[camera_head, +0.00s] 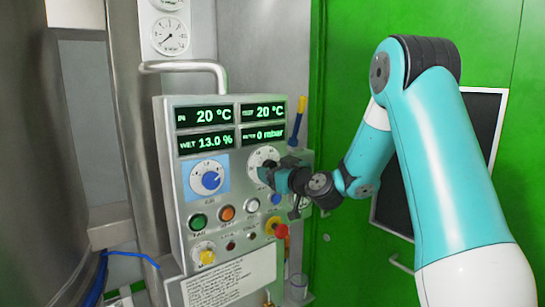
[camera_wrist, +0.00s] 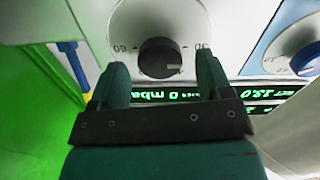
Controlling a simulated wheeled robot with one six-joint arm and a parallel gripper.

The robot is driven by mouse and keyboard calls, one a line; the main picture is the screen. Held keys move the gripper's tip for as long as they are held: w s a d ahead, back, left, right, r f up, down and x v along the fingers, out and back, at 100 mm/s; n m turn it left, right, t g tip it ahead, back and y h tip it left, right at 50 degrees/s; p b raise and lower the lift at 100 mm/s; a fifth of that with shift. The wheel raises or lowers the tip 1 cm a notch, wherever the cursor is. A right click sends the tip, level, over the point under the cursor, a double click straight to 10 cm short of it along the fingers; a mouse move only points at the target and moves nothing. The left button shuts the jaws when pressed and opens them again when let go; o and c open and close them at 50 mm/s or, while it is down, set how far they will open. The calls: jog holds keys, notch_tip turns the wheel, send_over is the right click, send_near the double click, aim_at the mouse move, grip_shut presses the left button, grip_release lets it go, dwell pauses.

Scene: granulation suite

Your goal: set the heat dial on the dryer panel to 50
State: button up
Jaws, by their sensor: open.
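The dryer panel (camera_head: 180,225) is a grey box with dials, buttons and green displays. The heat dial (camera_head: 256,155) is a white disc at its upper right, partly hidden behind my gripper (camera_head: 270,174). In the wrist view, which is upside down, the dial (camera_wrist: 190,22) has a black knob (camera_wrist: 158,57) with a pale mark at its lower right. Scale numbers, seemingly 60 and 30, show on either side. My gripper (camera_wrist: 162,72) is open, its two teal fingers either side of the knob, with gaps visible. Contact cannot be told.
A blue dial (camera_head: 209,180) sits left of the heat dial. Buttons (camera_head: 227,213) and a red-yellow knob (camera_head: 277,229) are below. Displays (camera_head: 213,116) read 20 °C, 20 °C, 13.0 % and 0 mbar. A metal handle (camera_head: 185,66) juts above the panel; a blue-yellow lever (camera_head: 297,120) stands right.

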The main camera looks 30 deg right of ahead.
jog(key=shift+w, duration=0.7)
jog(key=c, duration=0.9)
jog(key=shift+c, duration=0.2)
